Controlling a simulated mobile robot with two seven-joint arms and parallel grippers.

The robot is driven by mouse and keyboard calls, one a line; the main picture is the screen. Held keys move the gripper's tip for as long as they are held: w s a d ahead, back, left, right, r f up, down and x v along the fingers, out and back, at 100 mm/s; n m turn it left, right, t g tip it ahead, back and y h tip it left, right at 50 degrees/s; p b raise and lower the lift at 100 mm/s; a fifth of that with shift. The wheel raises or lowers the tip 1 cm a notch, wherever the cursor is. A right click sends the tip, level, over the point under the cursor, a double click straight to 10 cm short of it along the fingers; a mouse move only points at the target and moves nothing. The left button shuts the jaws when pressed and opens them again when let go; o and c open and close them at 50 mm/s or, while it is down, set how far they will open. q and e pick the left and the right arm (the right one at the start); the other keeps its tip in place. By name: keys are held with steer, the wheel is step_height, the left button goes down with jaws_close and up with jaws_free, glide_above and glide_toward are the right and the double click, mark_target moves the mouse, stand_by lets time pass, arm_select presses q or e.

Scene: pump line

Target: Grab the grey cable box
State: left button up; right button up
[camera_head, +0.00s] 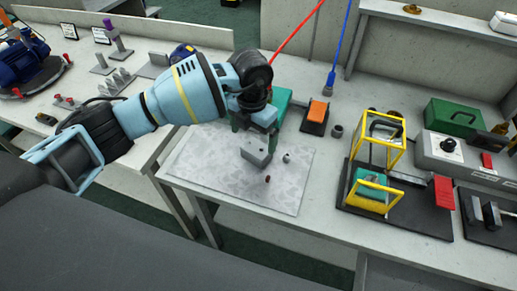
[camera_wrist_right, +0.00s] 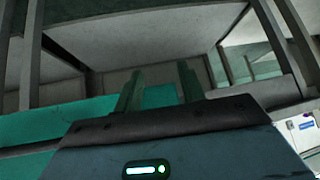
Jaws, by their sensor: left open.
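The grey cable box (camera_head: 256,151) is a small grey block on the light mottled mat (camera_head: 200,170) in the head view. My left gripper (camera_head: 257,130) comes down from above, right at the far side of the box, and its fingers hide part of it. The left gripper is open; I cannot tell whether the box lies between its fingers. My right gripper (camera_wrist_right: 158,82) shows only in the right wrist view, with its two green fingers apart and nothing between them.
An orange-topped block (camera_head: 317,112) stands behind to the right. A yellow frame (camera_head: 381,140) stands on a black plate further right. The mat's front left is clear.

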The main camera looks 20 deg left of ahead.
mark_target(252, 152)
arm_select(q)
steer(key=shift+f, duration=1.25)
steer(key=f, duration=0.4)
steer(key=shift+s+a+f, duration=0.1)
steer(key=shift+s+a, duration=0.05)
steer(key=shift+s, duration=0.2)
steer(key=shift+f, duration=0.5)
steer(key=c, duration=1.1)
steer(key=shift+r, duration=5.1)
